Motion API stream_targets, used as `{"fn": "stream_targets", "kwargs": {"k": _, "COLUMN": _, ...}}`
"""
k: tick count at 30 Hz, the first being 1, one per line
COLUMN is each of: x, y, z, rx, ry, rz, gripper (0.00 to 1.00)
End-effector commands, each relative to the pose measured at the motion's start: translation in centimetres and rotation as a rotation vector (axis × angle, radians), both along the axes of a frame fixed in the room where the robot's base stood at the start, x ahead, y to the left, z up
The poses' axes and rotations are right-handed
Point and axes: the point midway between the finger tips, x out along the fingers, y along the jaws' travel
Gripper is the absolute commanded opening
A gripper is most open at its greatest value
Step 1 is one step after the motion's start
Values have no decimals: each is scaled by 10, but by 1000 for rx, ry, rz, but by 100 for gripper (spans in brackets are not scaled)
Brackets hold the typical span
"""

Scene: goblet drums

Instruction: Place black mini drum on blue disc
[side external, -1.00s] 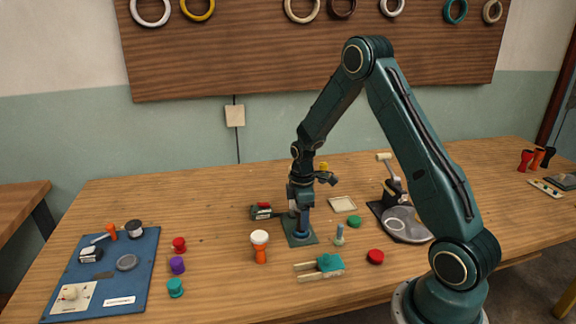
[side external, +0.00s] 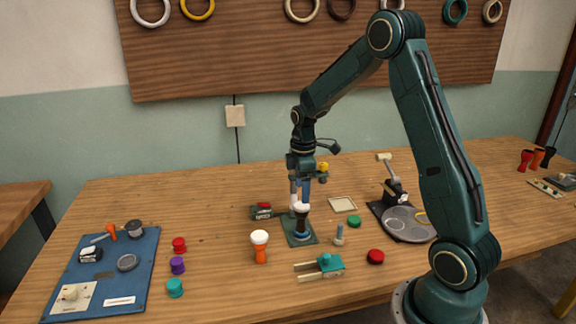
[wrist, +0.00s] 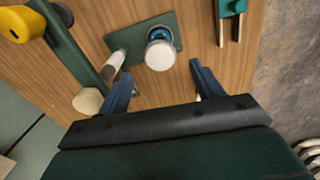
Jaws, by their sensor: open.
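The black mini drum (side external: 301,221), with a white head, stands upright on the blue disc (side external: 301,235), which lies on a dark green plate (side external: 289,228). In the wrist view the drum's white head (wrist: 160,56) covers much of the blue disc (wrist: 161,35), whose rim shows beyond it. My gripper (side external: 299,194) is open just above the drum. In the wrist view my gripper (wrist: 163,72) has its fingers spread on both sides of the drum head, with a gap to each. The drum's lower body is largely hidden there.
An orange drum (side external: 260,248) with a white head stands to the left. A teal two-pronged tool (side external: 330,263), a peg (side external: 339,238) and a red disc (side external: 375,257) lie nearby. A blue mat (side external: 135,244) with tools is at left. A black stand (side external: 394,192) is at right.

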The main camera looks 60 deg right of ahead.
Motion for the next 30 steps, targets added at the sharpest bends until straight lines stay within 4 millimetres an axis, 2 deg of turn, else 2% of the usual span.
{"fn": "stream_targets", "kwargs": {"k": 3, "x": 1, "y": 0, "z": 15, "rx": -2, "ry": -3, "rz": 0, "gripper": 66}}
{"fn": "stream_targets", "kwargs": {"k": 9, "x": 0, "y": 0, "z": 28, "rx": 0, "ry": -1, "rz": 0, "gripper": 66}}
{"fn": "stream_targets", "kwargs": {"k": 30, "x": 0, "y": 2, "z": 32, "rx": -2, "ry": -3, "rz": -3, "gripper": 66}}
